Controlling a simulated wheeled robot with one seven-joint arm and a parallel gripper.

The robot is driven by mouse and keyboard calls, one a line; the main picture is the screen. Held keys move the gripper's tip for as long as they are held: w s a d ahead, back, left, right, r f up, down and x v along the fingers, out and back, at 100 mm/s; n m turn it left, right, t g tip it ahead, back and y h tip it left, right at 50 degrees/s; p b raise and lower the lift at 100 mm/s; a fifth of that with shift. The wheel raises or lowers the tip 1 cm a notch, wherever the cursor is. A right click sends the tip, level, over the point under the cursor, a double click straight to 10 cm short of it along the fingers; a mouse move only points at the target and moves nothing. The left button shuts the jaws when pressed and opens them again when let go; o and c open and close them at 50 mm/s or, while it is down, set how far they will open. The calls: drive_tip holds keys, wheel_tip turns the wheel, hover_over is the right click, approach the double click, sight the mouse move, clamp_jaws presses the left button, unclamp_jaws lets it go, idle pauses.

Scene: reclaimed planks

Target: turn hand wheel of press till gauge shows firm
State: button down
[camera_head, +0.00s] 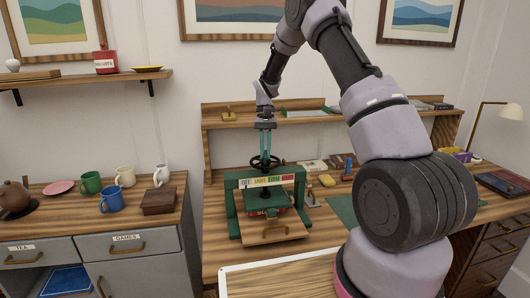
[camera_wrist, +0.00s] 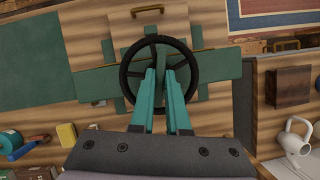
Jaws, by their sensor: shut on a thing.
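The green press (camera_head: 232,212) stands on the wooden workbench. Its black hand wheel (camera_head: 281,162) sits on top, and in the wrist view the wheel (camera_wrist: 126,76) shows as a spoked ring. My gripper (camera_head: 265,155) points down from above. Its teal fingers (camera_wrist: 160,74) are shut on the hand wheel near its middle and hide part of its spokes. The gauge strip (camera_head: 266,181) on the press front has coloured bands, white, yellow, green and red, with small lettering. I cannot make out a pointer on it. Something red lies inside the press, partly hidden.
A wooden board with a handle (camera_head: 275,232) lies at the press's front. A yellow block (camera_head: 327,180) and a blue item (camera_head: 348,168) lie to the right, beside a green mat (camera_head: 341,208). Mugs and a wooden box (camera_head: 158,201) stand on the left cabinet.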

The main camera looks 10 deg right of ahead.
drive_tip(key=shift+m, duration=0.4)
drive_tip(key=c, duration=0.9)
unclamp_jaws()
drive_tip(key=v, duration=1.1)
drive_tip(key=shift+d+f, duration=0.1)
drive_tip(key=shift+d, duration=0.05)
